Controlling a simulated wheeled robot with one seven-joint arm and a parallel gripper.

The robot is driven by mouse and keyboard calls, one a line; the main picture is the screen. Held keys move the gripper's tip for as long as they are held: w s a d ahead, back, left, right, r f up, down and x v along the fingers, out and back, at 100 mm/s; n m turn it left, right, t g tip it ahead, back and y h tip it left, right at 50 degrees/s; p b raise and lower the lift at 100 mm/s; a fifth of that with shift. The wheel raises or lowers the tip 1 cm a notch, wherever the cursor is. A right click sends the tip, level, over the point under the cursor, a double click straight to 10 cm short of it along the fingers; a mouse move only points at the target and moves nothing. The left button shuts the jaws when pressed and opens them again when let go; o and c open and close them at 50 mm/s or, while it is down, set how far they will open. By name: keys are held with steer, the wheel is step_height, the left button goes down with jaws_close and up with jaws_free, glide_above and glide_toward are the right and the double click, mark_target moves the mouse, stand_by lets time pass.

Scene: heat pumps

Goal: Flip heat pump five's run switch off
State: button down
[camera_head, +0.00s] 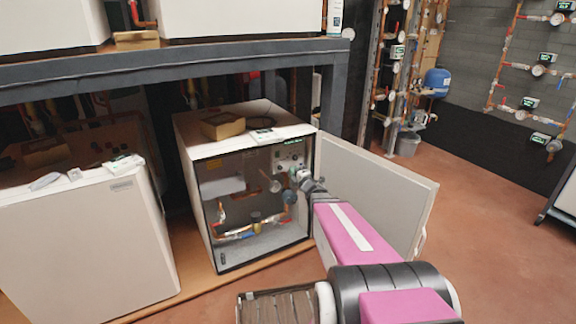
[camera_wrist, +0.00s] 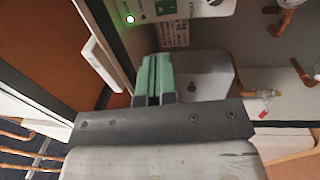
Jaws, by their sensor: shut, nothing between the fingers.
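An open white heat pump cabinet (camera_head: 190,190) stands on the lower level of the rack; no number on it is readable. Its control panel (camera_head: 289,155) is at the upper right of the opening. The panel's lower edge (camera_wrist: 208,9) shows at the top of the wrist view, with a lit green round light (camera_wrist: 130,19). I cannot make out which part is the run switch. My gripper (camera_head: 299,176) is in front of the opening, just below the panel. In the wrist view, its green fingertips (camera_wrist: 153,80) are together and empty, pointing towards the panel and apart from the light.
The cabinet's door (camera_head: 385,195) stands open to the right, beside my arm. Copper pipes and valves (camera_head: 240,231) fill the lower inside. A closed white unit (camera_head: 85,245) stands at the left. A dark rack beam (camera_head: 180,62) runs above.

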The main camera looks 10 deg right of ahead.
mark_target(278, 152)
steer(key=x, duration=1.2)
steer(key=shift+w, duration=0.25)
steer(key=shift+w+a+r, duration=0.1)
steer(key=shift+w+a, duration=0.05)
steer(key=shift+w, duration=0.15)
steer(key=shift+w+a+r, duration=0.1)
steer(key=shift+w, duration=0.15)
steer(key=shift+s+r, duration=0.1)
steer(key=shift+s, duration=0.5)
steer(key=r+v, duration=0.3)
steer(key=v, duration=1)
